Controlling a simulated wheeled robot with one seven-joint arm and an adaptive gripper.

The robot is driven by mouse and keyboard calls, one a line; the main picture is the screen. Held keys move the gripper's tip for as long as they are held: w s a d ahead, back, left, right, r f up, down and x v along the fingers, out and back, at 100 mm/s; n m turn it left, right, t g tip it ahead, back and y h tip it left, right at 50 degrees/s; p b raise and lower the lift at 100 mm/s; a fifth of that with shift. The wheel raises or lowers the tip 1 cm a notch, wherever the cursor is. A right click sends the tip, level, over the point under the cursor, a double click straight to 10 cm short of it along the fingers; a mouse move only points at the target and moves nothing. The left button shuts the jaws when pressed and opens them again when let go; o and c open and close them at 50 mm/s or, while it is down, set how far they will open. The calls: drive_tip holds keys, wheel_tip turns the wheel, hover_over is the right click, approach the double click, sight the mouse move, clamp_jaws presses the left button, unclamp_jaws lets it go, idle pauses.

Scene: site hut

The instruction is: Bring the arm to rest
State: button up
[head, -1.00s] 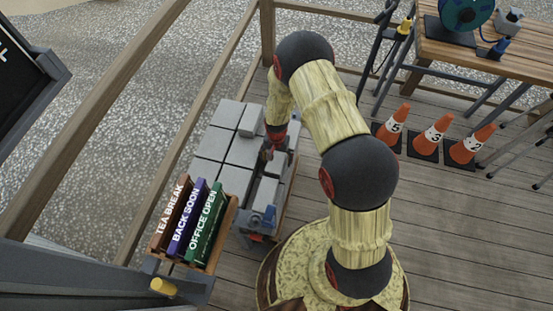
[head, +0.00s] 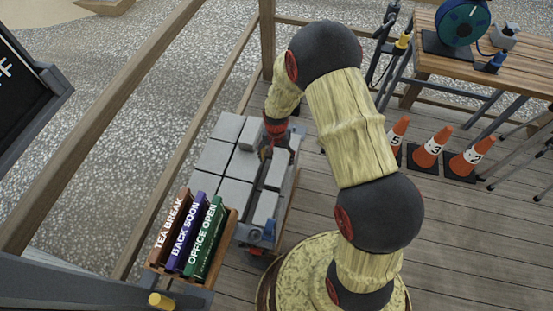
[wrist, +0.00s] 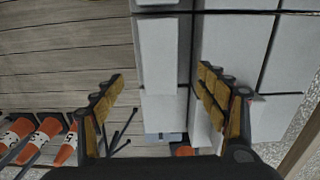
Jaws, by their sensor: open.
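My gripper (wrist: 160,95) is open in the wrist view, its two yellow-padded fingers spread wide with nothing held between them. It points down over a cart of grey blocks. In the head view my gripper (head: 277,152) is small and dark, above the right part of the blocks, partly hidden by my wrist. The grey blocks (head: 216,157) lie in rows, with one smaller block (head: 250,132) standing on top at the back. In the wrist view pale blocks (wrist: 158,50) lie below and between the fingers. Whether a finger touches a block I cannot tell.
A rack of signs (head: 185,235) stands at the front left of the blocks. Orange numbered cones (head: 432,147) stand on the deck at right, before a wooden bench (head: 510,65) with a blue reel (head: 462,22). Wooden rails (head: 190,130) run along the left.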

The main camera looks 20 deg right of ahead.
idle(0.4)
drive_tip(key=s+r+n+g, duration=0.2)
drive_tip(key=s+n, duration=0.1)
drive_tip(key=s, duration=0.4)
drive_tip(key=s+r+n+t+p, duration=0.1)
drive_tip(key=s+r, duration=0.4)
drive_tip(key=r, duration=0.9)
drive_tip(key=s+r+n+t+p, duration=0.1)
drive_tip(key=s+r+t, duration=0.3)
drive_tip(key=r, duration=1.1)
drive_tip(key=s+r+n+t+p, duration=0.1)
drive_tip(key=s+r, duration=0.6)
drive_tip(key=r, duration=0.7)
drive_tip(key=shift+s+r+n+t+p, duration=0.2)
drive_tip(key=shift+r+n+t+p, duration=0.15)
drive_tip(key=shift+t+p, duration=0.35)
